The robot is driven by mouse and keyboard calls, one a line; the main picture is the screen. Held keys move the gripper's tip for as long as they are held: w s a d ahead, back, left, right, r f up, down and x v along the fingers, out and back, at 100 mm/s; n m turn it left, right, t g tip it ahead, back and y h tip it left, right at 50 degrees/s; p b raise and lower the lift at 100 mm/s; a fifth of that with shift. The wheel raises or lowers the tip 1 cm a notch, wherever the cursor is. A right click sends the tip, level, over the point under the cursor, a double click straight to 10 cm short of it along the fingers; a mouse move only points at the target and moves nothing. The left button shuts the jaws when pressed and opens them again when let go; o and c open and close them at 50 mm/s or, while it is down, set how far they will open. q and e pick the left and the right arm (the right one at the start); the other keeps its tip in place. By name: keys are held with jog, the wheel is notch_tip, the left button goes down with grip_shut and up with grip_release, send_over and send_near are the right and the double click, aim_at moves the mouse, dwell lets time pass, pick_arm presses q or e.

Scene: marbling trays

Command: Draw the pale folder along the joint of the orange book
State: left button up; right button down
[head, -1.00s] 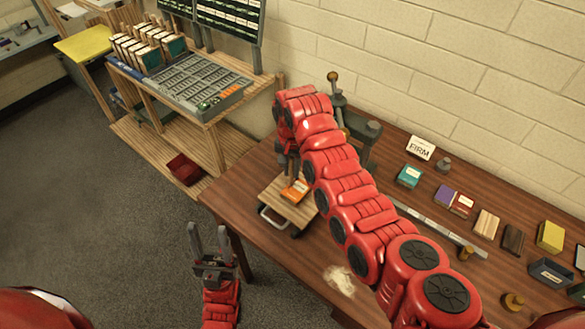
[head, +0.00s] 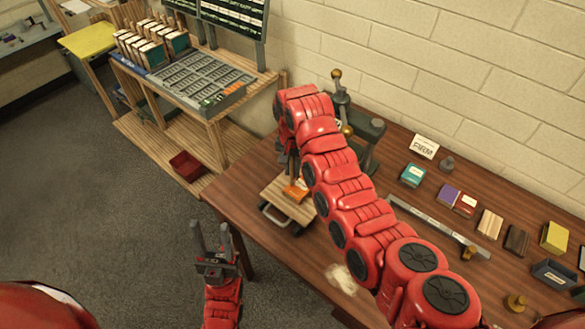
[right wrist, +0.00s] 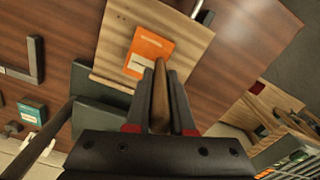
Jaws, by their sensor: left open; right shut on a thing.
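The orange book (head: 297,190) lies on a small wooden board (head: 278,203) at the left of the table, partly covered by my right arm. In the right wrist view the orange book (right wrist: 150,48) shows whole near the top centre, with a small white label. My right gripper (right wrist: 165,90) is shut on a brownish, narrow folder (right wrist: 179,105), whose tip points toward the book's lower edge. I cannot tell whether it touches the book. My left gripper (head: 212,238) is open and empty in front of the table's left edge.
A dark press (head: 362,135) stands behind my right arm. A long metal bar (head: 438,226), a teal box (head: 413,175) and several small blocks lie to the right. A type tray (head: 200,82) sits on the left shelf. The table's front left is mostly clear.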

aim_at(289, 188)
jog(key=shift+s+a, duration=0.1)
jog(key=shift+s, duration=0.05)
jog(key=shift+s+a, duration=0.15)
jog(key=shift+s, duration=0.05)
dwell(0.3)
jog(key=shift+s+a, duration=0.25)
jog(key=shift+s, duration=0.1)
dwell(0.3)
notch_tip(289, 188, up, 7)
jog(key=p, duration=0.6)
